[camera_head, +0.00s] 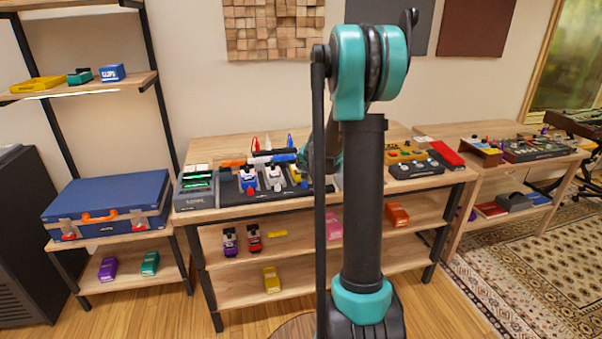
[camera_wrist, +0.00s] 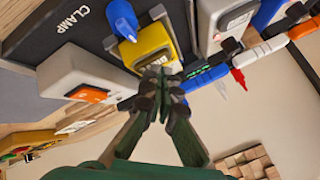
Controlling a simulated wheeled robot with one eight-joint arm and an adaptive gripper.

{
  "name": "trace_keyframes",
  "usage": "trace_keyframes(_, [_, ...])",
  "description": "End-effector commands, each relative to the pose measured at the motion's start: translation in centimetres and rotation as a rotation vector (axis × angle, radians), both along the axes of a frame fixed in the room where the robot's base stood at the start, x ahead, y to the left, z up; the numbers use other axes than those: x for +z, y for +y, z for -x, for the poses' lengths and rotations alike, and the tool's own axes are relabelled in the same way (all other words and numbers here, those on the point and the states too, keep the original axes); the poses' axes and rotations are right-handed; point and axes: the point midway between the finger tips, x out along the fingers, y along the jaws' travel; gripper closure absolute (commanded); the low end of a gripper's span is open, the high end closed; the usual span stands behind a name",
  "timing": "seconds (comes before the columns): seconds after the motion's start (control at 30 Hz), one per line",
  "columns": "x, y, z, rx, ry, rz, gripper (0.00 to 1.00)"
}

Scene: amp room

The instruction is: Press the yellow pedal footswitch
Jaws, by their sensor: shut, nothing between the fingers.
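The yellow pedal footswitch (camera_wrist: 148,46) sits on a dark pedalboard in the wrist view, with dark lettering partly covered by my fingers. In the head view a bit of the yellow pedal (camera_head: 295,176) shows on the table, mostly hidden by my arm. My gripper (camera_wrist: 161,72) is shut and empty, its fingertips right at the yellow pedal's lettered end. I cannot tell whether they touch it. In the head view my gripper (camera_head: 306,165) is small and partly blocked by my arm.
A white pedal with an orange part (camera_wrist: 85,78) and another white pedal (camera_wrist: 218,20) flank the yellow one closely. Another yellow pedal (camera_head: 271,279) lies on the lower shelf. A blue case (camera_head: 107,204) is at left.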

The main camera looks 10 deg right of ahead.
Motion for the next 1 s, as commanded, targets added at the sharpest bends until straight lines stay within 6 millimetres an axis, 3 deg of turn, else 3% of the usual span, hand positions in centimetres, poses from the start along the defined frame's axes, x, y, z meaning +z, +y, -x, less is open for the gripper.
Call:
trace_keyframes(0.63, [-0.3,0.0,0.0,0.001,0.001,0.0,1.0])
trace_keyframes(1.0, [1.2,0.0,0.0,0.001,0.001,0.0,1.0])
